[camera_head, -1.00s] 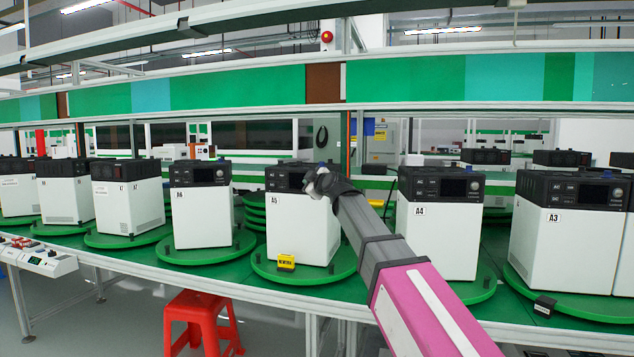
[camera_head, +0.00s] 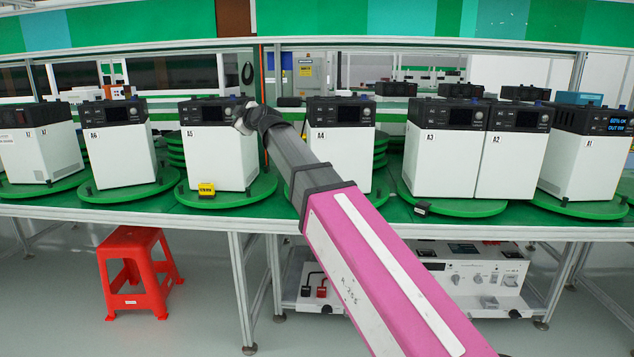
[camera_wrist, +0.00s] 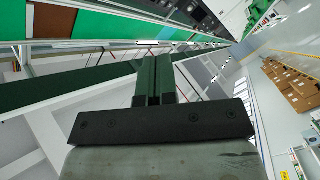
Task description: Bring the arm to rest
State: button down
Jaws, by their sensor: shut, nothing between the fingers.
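My arm reaches up from the bottom right of the head view, with a pink link and a dark grey forearm. Its end lies in front of the gap between units A5 (camera_head: 215,155) and A4 (camera_head: 342,150). The gripper itself is hidden behind the wrist in the head view. In the wrist view my gripper (camera_wrist: 155,78) shows its two dark fingers side by side, shut with nothing between them. The wrist view looks tilted, along the green bench edge and into the room.
White units A6 (camera_head: 120,155), A3 (camera_head: 440,150), A2 (camera_head: 512,160) and A1 (camera_head: 585,155) stand along the bench. A yellow tag (camera_head: 206,190) sits before A5. A red stool (camera_head: 138,270) stands on the floor at left. White equipment (camera_head: 470,280) sits under the bench.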

jog(key=s+d+f+m+g+h, duration=0.1)
jog(key=d+f+m+g+h, duration=0.15)
jog(key=d+f, duration=0.7)
jog(key=d+f+m+g+h, duration=0.1)
jog(key=d+f+m+h, duration=0.3)
jog(key=f, duration=1)
jog(key=s+d+f+m+g, duration=0.1)
jog(key=d+f+m+g, duration=0.1)
jog(key=d+f, duration=0.85)
jog(key=s+d+f+m+g+h, duration=0.2)
jog(key=s+d+f+m+g, duration=0.1)
jog(key=s+d+f, duration=0.7)
jog(key=s+d+f+m+g+h, duration=0.2)
jog(key=s+d+f+m+g, duration=0.2)
jog(key=s+d+f, duration=0.6)
notch_tip(320, 180, down, 5)
jog(key=shift+s+r+m+h, duration=0.15)
jog(key=shift+m+h, duration=0.2)
jog(key=shift+m, duration=0.9)
jog(key=shift+g, duration=0.25)
